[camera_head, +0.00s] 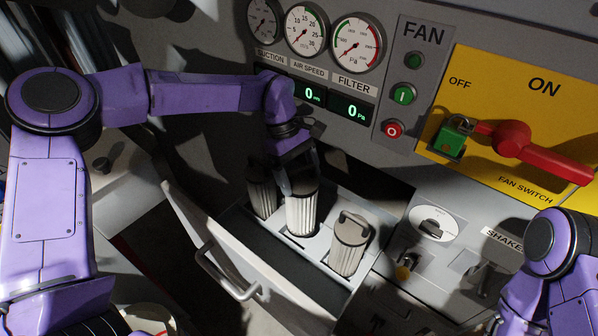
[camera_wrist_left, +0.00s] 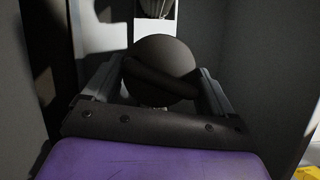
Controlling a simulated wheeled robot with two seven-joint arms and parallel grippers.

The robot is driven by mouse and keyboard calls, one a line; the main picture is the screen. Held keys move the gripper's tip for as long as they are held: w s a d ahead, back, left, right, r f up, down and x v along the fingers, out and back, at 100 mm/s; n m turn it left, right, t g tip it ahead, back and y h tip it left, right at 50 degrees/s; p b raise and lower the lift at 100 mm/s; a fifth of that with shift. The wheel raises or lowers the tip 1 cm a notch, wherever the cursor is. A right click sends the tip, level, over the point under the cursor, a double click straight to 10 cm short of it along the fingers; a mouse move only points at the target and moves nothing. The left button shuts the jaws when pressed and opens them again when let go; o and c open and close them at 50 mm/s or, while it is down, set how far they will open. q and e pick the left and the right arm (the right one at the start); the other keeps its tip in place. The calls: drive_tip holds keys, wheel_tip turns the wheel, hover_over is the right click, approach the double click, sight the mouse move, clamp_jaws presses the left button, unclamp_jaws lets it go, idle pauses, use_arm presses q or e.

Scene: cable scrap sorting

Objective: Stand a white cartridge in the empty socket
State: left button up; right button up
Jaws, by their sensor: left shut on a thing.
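The white pleated cartridge (camera_head: 301,212) is upright at the middle socket of the open drawer, between two darker cartridges. Its lower end is at the socket opening; I cannot tell whether it is fully seated. My left gripper (camera_head: 296,165) is above it, shut on its top. In the left wrist view, the round dark cap (camera_wrist_left: 160,60) with its bar handle sits between the two fingers of the left gripper (camera_wrist_left: 158,85). The left dark cartridge (camera_head: 261,190) and the right grey cartridge (camera_head: 348,246) stand in the drawer on either side. My right gripper is out of view.
The pulled-out drawer has a pale front panel (camera_head: 243,262) with a bar handle (camera_head: 222,275). Behind it is the panel with gauges (camera_head: 357,45) and fan buttons (camera_head: 404,95). A red switch lever (camera_head: 535,150) and green padlock (camera_head: 452,137) are at the right.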

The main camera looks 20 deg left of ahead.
sight(297, 177)
use_arm(q)
wheel_tip(297, 177, down, 3)
drive_tip(key=shift+w+f+b, duration=0.1)
drive_tip(key=shift+b, duration=1)
drive_tip(key=shift+f+b, duration=0.55)
drive_tip(key=shift+f, duration=0.65)
drive_tip(key=shift+r, duration=0.1)
drive_tip(key=o, duration=1.4)
